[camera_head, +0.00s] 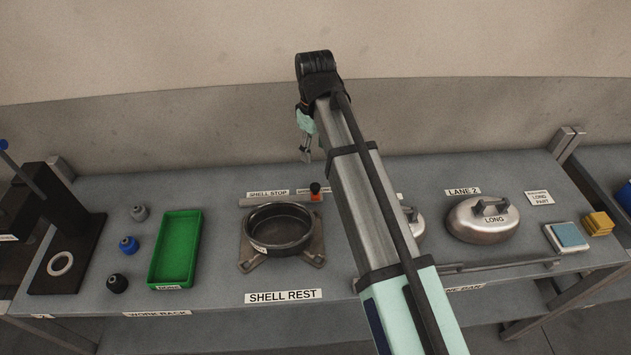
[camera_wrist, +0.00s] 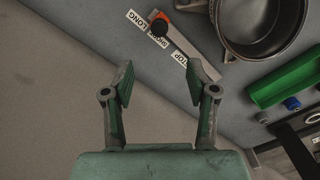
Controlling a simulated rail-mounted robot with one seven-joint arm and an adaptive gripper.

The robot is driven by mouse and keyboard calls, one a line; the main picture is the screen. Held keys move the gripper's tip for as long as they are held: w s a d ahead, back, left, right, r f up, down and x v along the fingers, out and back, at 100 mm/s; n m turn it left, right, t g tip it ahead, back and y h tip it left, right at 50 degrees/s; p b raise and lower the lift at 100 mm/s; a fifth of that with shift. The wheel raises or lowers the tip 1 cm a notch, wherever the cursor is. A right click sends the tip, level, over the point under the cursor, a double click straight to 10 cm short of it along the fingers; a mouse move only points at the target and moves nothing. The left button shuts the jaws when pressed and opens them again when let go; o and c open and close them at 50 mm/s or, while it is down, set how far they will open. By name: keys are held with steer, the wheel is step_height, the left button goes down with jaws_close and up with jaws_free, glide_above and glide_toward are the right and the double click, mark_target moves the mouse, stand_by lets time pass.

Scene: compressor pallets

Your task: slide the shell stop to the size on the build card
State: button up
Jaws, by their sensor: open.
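The shell stop rail (camera_head: 275,201) lies behind the shell rest. Its orange slider (camera_head: 316,197) with a black knob (camera_head: 315,187) sits toward the rail's right end. In the wrist view the knob (camera_wrist: 159,28) partly covers a size label, with the LONG label (camera_wrist: 138,20) to its left. The build card (camera_head: 540,198) at the back right reads LONG PART. My gripper (camera_head: 306,155) is open and empty, raised behind the rail. In the wrist view its fingers (camera_wrist: 162,84) are spread, apart from the knob.
A round pot-like shell (camera_head: 279,226) sits on the shell rest (camera_head: 313,250). A green tray (camera_head: 161,278) and several small knobs stand left. A domed LONG cover (camera_head: 482,231) stands right, in lane 2. My arm hides part of the bench right of the stop.

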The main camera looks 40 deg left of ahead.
mark_target(315, 186)
step_height(315, 186, down, 14)
steer(key=p, duration=0.3)
steer(key=shift+r, duration=0.15)
jaws_close()
